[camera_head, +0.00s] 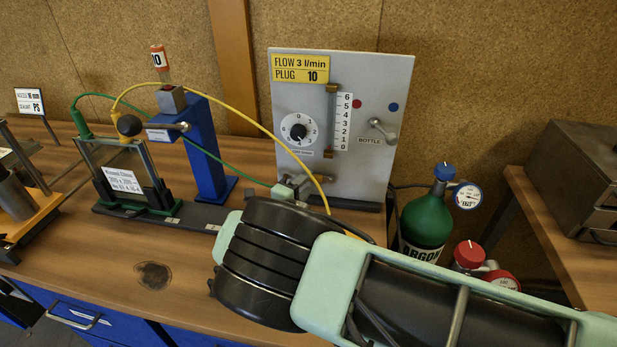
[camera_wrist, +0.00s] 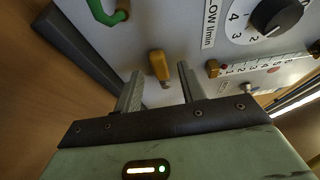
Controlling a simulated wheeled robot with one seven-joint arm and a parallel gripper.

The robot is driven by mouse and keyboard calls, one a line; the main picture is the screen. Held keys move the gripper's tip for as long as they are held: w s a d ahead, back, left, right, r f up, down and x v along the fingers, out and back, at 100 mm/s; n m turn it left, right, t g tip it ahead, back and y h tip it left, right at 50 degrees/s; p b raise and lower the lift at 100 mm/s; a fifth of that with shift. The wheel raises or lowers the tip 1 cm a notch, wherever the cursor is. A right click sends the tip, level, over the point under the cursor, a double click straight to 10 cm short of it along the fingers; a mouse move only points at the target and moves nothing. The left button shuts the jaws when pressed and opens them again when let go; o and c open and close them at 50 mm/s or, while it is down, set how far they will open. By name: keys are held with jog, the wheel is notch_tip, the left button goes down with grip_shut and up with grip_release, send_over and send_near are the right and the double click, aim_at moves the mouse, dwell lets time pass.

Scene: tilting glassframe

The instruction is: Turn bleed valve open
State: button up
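My gripper (camera_wrist: 160,82) is open in the wrist view, its two metal fingers pointing at the grey panel. A short yellow-orange lever-like part (camera_wrist: 159,65) shows between the fingertips, nearer neither by much. Its label is not legible, so I cannot tell for certain that it is the bleed valve. I see no contact with the fingers. In the head view, my gripper (camera_head: 300,183) is at the lower left of the panel (camera_head: 372,80), and that part is not clearly visible there.
The flow dial (camera_head: 298,130) and scale tube (camera_head: 331,120) are above my gripper; the bottle lever (camera_head: 382,130) is right. A blue stand (camera_head: 207,150) with a lever stands left. Yellow (camera_head: 250,115) and green hoses cross nearby. A green argon bottle (camera_head: 427,220) stands right.

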jog(key=shift+x, duration=0.9)
grip_shut()
jog(key=shift+f+n+b, duration=0.6)
jog(key=shift+f+b, duration=0.05)
jog(key=shift+b, duration=0.45)
jog(key=shift+d+f+n+t+b, duration=0.1)
jog(key=shift+f+n+t+b, duration=0.1)
jog(key=shift+n+t+b, duration=0.6)
jog(key=shift+r, duration=0.1)
